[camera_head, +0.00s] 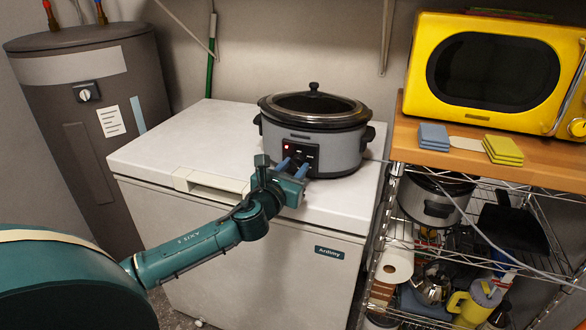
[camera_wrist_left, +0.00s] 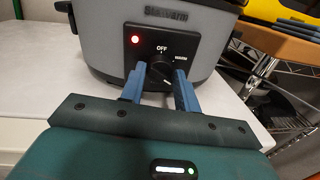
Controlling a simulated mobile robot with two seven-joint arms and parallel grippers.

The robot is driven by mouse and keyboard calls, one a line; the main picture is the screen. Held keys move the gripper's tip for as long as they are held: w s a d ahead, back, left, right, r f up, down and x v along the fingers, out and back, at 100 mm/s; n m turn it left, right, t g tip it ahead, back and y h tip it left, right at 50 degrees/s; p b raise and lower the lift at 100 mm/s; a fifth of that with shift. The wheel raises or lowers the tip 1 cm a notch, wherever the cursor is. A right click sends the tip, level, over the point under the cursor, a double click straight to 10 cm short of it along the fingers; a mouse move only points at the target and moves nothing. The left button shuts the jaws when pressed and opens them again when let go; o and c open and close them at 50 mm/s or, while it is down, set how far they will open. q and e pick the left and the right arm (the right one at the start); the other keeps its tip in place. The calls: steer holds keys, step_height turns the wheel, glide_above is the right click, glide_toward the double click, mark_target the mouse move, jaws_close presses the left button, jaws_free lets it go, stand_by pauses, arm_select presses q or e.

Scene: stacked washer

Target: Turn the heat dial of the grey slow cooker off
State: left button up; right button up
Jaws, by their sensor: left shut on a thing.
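The grey slow cooker (camera_head: 312,140) stands on the white chest freezer, with its dark-rimmed lid on. A red light (camera_wrist_left: 135,40) glows on its black control panel (camera_head: 300,152). The black heat dial (camera_wrist_left: 160,72) sits below the OFF label, with WARM to its right. The dial's light mark seems to point down and right, away from OFF. My left gripper (camera_head: 293,166) reaches the panel from the front, its blue fingers on either side of the dial and shut on it. They hide the dial in the head view. My right gripper is not in view.
The white chest freezer (camera_head: 160,150) has clear lid space left of the cooker. On the right, a wire rack (camera_head: 400,230) with a wooden top holds a yellow microwave (camera_head: 480,100) and sponges. A grey water heater (camera_head: 90,110) stands at left.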

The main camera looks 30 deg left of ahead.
arm_select(q)
steer(key=shift+n, duration=0.4)
steer(key=shift+c, duration=0.3)
steer(key=n, duration=0.4)
steer(key=shift+f+n, duration=0.1)
steer(key=shift+n, duration=0.3)
steer(key=n, duration=0.3)
steer(key=n+y+b, duration=0.1)
steer(key=n, duration=0.2)
steer(key=shift+f+n+t, duration=0.1)
steer(key=shift+n+t, duration=0.2)
steer(key=shift+n, duration=0.1)
steer(key=n+y, duration=0.1)
steer(key=n, duration=0.5)
steer(key=shift+d+n, duration=0.1)
steer(key=shift+n, duration=0.3)
steer(key=n+p, duration=0.1)
steer(key=n, duration=0.5)
steer(key=shift+y, duration=0.3)
steer(key=shift+d+n, duration=0.1)
steer(key=shift+n, duration=0.2)
steer(key=o, duration=0.9)
steer(key=shift+o, duration=0.2)
